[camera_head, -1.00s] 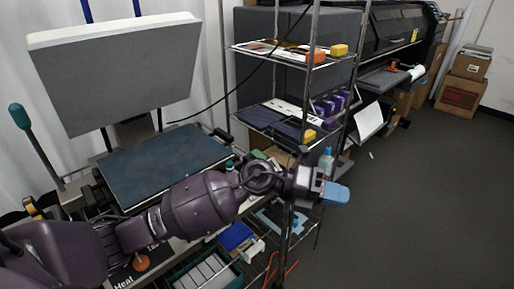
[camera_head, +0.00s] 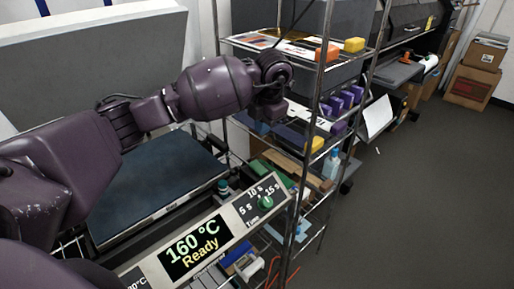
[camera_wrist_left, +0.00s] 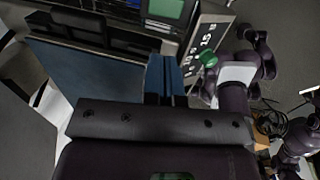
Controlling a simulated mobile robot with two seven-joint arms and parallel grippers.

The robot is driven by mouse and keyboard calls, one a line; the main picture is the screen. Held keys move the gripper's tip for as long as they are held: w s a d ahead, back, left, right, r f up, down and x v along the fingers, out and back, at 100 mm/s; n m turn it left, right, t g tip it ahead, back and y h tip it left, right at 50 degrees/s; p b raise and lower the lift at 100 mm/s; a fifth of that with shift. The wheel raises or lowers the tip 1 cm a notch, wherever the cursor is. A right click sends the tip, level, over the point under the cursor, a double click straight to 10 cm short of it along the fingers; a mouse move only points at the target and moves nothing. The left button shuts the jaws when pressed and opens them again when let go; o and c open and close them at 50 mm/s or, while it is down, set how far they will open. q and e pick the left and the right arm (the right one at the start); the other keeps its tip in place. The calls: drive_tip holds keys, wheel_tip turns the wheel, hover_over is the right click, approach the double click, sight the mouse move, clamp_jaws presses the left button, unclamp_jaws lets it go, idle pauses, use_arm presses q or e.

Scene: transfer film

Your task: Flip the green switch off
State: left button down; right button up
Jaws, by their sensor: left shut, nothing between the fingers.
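A green round knob (camera_head: 265,202) sits on the slanted control panel (camera_head: 227,222), among time marks of 5, 10 and 15 s. A small green-teal piece (camera_head: 223,186) on a dark mount stands by the press plate's corner; I cannot tell whether it is a switch. My left gripper (camera_head: 262,127) is above and behind the panel, apart from it, mostly hidden by its own wrist. In the left wrist view, its blue fingers (camera_wrist_left: 164,78) are shut and empty, with the green knob (camera_wrist_left: 208,58) to their right.
The panel display (camera_head: 193,248) reads 160 °C Ready. The dark blue press plate (camera_head: 150,185) lies behind it, under my left arm. A wire shelf rack (camera_head: 300,150) with boxes and bottles stands close to the right of the panel. Open floor (camera_head: 430,190) lies further right.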

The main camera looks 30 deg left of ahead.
use_arm(q)
approach(255, 164)
drive_tip(key=f, duration=0.4)
drive_tip(key=a+f, duration=0.1)
drive_tip(key=f, duration=0.1)
drive_tip(key=shift+w, duration=0.2)
drive_tip(key=shift+a+f, duration=0.1)
drive_tip(key=shift+f, duration=0.65)
use_arm(e)
drive_tip(key=shift+s+d+f+g, duration=0.25)
drive_tip(key=shift+s+f+g, duration=0.05)
drive_tip(key=shift+s+f, duration=0.5)
use_arm(q)
drive_tip(key=shift+w, duration=0.1)
use_arm(e)
drive_tip(key=shift+w, duration=0.2)
